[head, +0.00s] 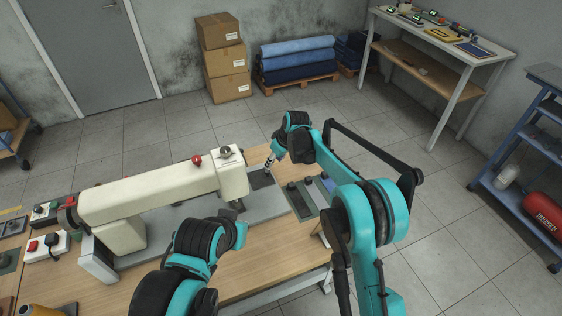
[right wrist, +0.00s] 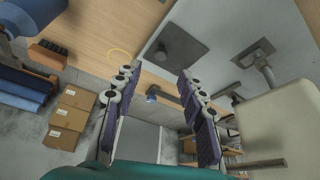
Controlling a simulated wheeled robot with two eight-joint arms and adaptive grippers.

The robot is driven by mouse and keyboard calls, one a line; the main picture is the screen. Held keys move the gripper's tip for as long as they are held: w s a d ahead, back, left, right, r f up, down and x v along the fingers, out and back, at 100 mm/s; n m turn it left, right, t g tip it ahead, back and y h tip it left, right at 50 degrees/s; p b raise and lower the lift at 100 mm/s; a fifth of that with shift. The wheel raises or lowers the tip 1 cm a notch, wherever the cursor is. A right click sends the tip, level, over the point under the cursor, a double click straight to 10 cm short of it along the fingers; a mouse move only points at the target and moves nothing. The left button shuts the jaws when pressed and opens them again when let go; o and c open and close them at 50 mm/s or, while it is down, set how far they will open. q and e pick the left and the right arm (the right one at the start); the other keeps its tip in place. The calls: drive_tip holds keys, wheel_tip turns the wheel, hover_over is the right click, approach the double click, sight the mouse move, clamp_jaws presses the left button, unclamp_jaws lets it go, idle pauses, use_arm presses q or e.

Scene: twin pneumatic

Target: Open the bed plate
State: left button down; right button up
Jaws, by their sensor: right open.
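A cream sewing machine (head: 165,195) stands on the wooden table. On its grey bed, to the right of the needle end, lies a dark square plate (head: 262,180), which looks like the bed plate. In the right wrist view the dark plate (right wrist: 185,52) shows a round knob on it, ahead of the fingers. My right gripper (head: 269,164) is beside the plate at its far side and above the table. In the right wrist view its fingers (right wrist: 156,85) are apart with nothing between them. My left arm is at the front, but its gripper does not show.
Small dark trays with parts (head: 301,198) lie right of the machine. The presser foot (right wrist: 265,70) stands close beside the plate. A yellow ring (right wrist: 120,55) lies on the table.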

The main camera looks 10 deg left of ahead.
sight(269, 172)
drive_tip(key=b+x, duration=0.2)
drive_tip(key=x, duration=0.6)
drive_tip(key=shift+w+a+f, duration=0.1)
drive_tip(key=shift+a+f, duration=0.1)
drive_tip(key=shift+a, duration=0.05)
